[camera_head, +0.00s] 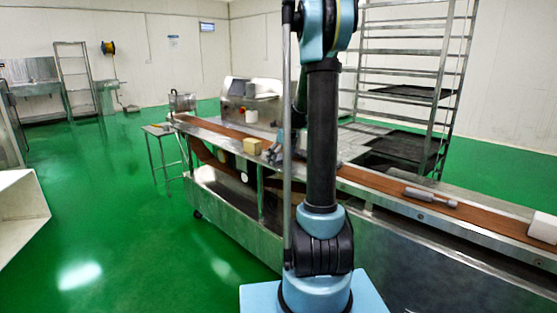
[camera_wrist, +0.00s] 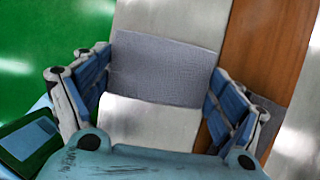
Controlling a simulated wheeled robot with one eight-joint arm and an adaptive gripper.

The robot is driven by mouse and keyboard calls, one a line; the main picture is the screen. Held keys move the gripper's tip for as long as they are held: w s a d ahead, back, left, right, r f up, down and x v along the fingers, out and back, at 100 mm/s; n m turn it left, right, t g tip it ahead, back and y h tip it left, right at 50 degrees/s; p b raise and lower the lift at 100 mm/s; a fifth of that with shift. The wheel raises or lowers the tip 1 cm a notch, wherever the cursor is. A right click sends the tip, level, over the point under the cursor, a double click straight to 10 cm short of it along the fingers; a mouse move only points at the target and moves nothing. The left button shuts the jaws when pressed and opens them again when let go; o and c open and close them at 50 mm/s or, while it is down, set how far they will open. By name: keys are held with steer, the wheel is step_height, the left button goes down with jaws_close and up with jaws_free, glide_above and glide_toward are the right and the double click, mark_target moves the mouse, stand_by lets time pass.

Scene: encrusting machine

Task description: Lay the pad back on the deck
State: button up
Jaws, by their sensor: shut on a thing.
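The pad (camera_wrist: 160,70) is a grey, finely textured, roughly rectangular piece in the wrist view. My gripper (camera_wrist: 164,66) is shut on it, with one blue-lined finger at its left edge and one at its right. The pale metal deck (camera_wrist: 150,122) shows before and beyond the pad. I cannot tell whether the pad touches the deck. In the head view my gripper (camera_head: 274,152) is small beside the conveyor, partly hidden by my own arm, and the pad cannot be made out clearly.
The brown belt (camera_wrist: 265,50) runs to the right of the pad. In the head view a yellowish block (camera_head: 252,145) stands left of my gripper. A grey roller-like tool (camera_head: 431,197) and a white block (camera_head: 543,228) are further right. A tall rack (camera_head: 447,80) stands behind.

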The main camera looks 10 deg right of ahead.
steer(key=o, duration=0.9)
steer(key=shift+o, duration=0.2)
steer(key=v, duration=1.2)
steer(key=s+a+n, duration=0.2)
steer(key=s+n, duration=0.6)
steer(key=s, duration=0.4)
steer(key=s+f+n+h, duration=0.1)
steer(key=s+f+n, duration=0.4)
steer(key=s+n, duration=0.2)
steer(key=s+a+f+n+g, duration=0.1)
steer(key=s+f+n, duration=0.4)
steer(key=s, duration=0.6)
steer(key=s+f+n+h, duration=0.1)
steer(key=s+f+n, duration=0.4)
steer(key=s+n, duration=0.4)
steer(key=shift+s+a+f+h, duration=0.25)
steer(key=shift+s+a+h, duration=0.05)
steer(key=shift+s, duration=0.25)
